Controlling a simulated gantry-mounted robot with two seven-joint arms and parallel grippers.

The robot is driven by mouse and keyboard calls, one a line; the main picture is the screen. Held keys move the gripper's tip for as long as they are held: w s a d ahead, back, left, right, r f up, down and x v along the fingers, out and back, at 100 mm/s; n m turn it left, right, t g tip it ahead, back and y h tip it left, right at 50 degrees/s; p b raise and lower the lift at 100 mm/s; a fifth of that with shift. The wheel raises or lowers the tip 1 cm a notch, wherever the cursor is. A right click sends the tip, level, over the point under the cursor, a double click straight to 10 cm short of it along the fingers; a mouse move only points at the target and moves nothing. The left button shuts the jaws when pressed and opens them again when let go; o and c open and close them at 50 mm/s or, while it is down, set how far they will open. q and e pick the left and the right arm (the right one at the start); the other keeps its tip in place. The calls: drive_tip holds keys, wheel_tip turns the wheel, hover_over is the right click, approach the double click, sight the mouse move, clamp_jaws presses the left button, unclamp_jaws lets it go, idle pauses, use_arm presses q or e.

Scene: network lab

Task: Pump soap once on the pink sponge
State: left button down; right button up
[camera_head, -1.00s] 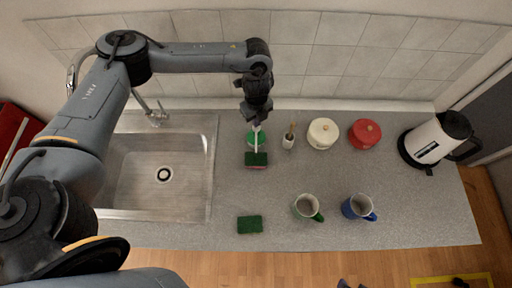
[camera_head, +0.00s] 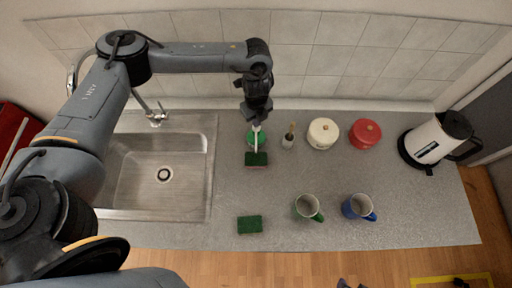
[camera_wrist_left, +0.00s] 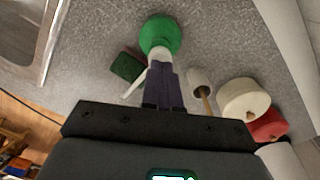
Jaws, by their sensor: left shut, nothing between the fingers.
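My left gripper (camera_head: 256,119) is shut and empty, pointing down right over the pump head. In the left wrist view, its fingertips (camera_wrist_left: 163,76) are at the white pump top of the green bottle (camera_wrist_left: 160,34), and the sponge (camera_wrist_left: 127,67) lies beside it. Whether the tips touch the pump is unclear.
A second green sponge (camera_head: 249,224) lies near the front edge. A brush holder (camera_head: 288,141), a white pot (camera_head: 323,132) and a red pot (camera_head: 365,133) stand right of the bottle. Green (camera_head: 307,206) and blue (camera_head: 357,206) mugs stand in front. The sink (camera_head: 150,180) is left.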

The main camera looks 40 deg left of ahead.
use_arm(q)
drive_tip(key=shift+f, duration=0.2)
drive_tip(key=shift+f+b, duration=0.75)
drive_tip(key=shift+f, duration=0.6)
drive_tip(key=shift+r, duration=0.15)
drive_tip(key=shift+r+p, duration=1.4)
drive_tip(key=shift+p, duration=0.05)
drive_tip(key=shift+r, duration=0.15)
wheel_tip(320, 180, up, 6)
drive_tip(key=p, duration=0.6)
